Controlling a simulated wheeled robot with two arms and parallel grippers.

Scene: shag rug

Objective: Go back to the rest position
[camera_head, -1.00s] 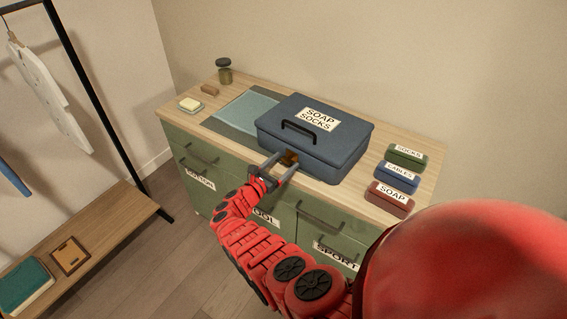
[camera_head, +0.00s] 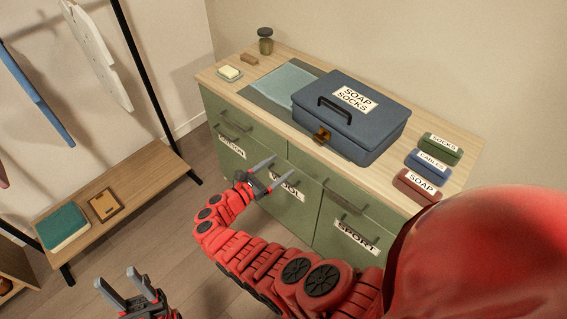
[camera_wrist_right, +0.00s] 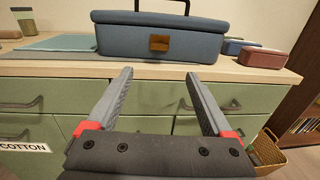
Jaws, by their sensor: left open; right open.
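My right gripper (camera_head: 268,177) is open and empty, in front of the green dresser's (camera_head: 318,205) drawer fronts in the head view. Its two fingers also show in the right wrist view (camera_wrist_right: 158,105), pointing at the dresser's front edge, apart from everything. My left gripper (camera_head: 129,293) is open and empty at the bottom left of the head view, over the floor. The closed blue box (camera_head: 375,125) with a black handle and a SOAP SOCKS label stands on the dresser top. Its brown latch (camera_wrist_right: 160,43) faces my right gripper.
Small boxes stand on the dresser's right end: green SOCKS (camera_head: 437,151), blue CABLES (camera_head: 424,167) and red SOAP (camera_head: 411,191). A soap dish (camera_head: 229,74) and a jar (camera_head: 265,42) stand at its left. A clothes rack with a wooden shelf (camera_head: 150,173) is at left. Floor between is clear.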

